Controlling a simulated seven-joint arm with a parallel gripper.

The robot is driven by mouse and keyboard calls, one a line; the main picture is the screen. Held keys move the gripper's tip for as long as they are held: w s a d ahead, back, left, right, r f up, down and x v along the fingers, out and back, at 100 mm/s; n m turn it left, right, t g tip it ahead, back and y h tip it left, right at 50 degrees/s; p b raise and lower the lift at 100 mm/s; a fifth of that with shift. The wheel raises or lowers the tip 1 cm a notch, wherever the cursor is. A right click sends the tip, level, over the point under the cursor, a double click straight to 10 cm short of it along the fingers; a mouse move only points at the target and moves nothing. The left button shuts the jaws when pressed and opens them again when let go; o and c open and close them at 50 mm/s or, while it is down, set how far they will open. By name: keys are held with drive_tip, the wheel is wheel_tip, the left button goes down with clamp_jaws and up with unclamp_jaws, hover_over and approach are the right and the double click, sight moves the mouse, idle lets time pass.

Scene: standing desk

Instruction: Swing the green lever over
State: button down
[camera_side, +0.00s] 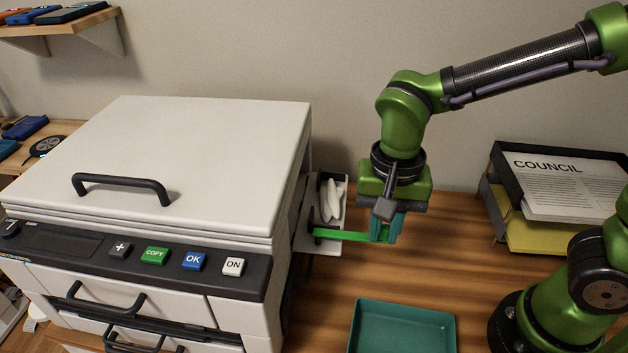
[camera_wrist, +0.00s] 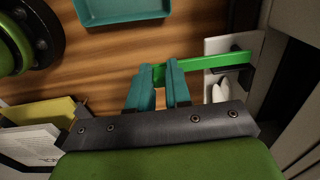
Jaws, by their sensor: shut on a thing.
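The green lever (camera_side: 345,235) sticks out to the right from the side of the white copier (camera_side: 205,135), roughly level above the desk. In the wrist view the lever (camera_wrist: 215,62) runs from a dark pivot bracket (camera_wrist: 236,76) on a pale plate to my fingers. My gripper (camera_side: 385,232) points down over the lever's free end. Its teal fingers, also seen in the wrist view (camera_wrist: 160,76), are shut on that end. The fingers hide part of the lever's tip.
A teal tray (camera_side: 402,325) lies on the desk in front of my gripper. Stacked paper trays (camera_side: 560,190) stand at the back right. Bare wood lies between.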

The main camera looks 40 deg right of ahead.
drive_tip(key=shift+s+a+m, duration=0.3)
drive_tip(key=shift+m, duration=0.2)
drive_tip(key=c, duration=1)
unclamp_jaws()
drive_tip(key=shift+c, duration=0.2)
wheel_tip(320, 180, up, 17)
drive_tip(key=shift+f, duration=0.1)
